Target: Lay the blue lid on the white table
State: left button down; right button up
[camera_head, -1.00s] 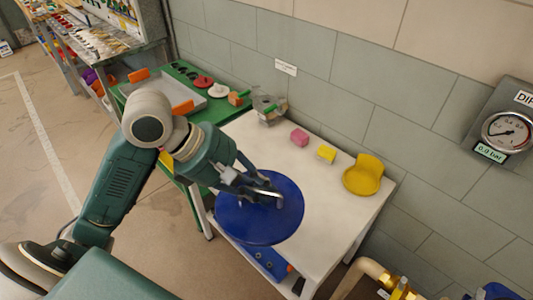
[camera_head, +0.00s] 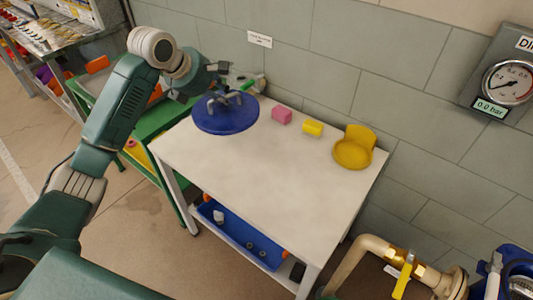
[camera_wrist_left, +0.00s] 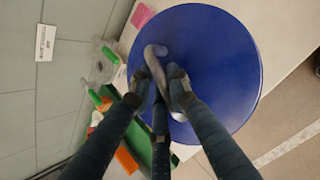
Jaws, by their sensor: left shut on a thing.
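The blue lid (camera_head: 225,118) is a round disc with a grey curved handle (camera_wrist_left: 152,58). In the head view it is over the back left corner of the white table (camera_head: 250,180); I cannot tell if it touches the top. My left gripper (camera_head: 226,101) is above the lid, shut on its handle. In the left wrist view the lid (camera_wrist_left: 210,60) fills the upper middle, with the left gripper's fingers (camera_wrist_left: 163,82) around the handle. My right gripper is not in view.
A pink block (camera_head: 282,116), a yellow block (camera_head: 313,129) and a yellow scoop-like holder (camera_head: 353,150) stand along the table's back edge. The table's middle and front are clear. A green table (camera_head: 150,122) adjoins at left. A pipe with a yellow-handled valve (camera_head: 401,280) is at front right.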

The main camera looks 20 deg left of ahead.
pick_arm(q)
jog(key=shift+w+a, duration=0.35)
notch_tip(320, 180, down, 20)
jog(key=shift+w+a+r, duration=0.1)
dwell(0.4)
jog(key=c, duration=1.9)
grip_release()
jog(key=shift+f, duration=0.3)
jog(key=shift+c, duration=0.2)
jog(key=shift+o, duration=1.4)
jog(key=shift+s, duration=0.2)
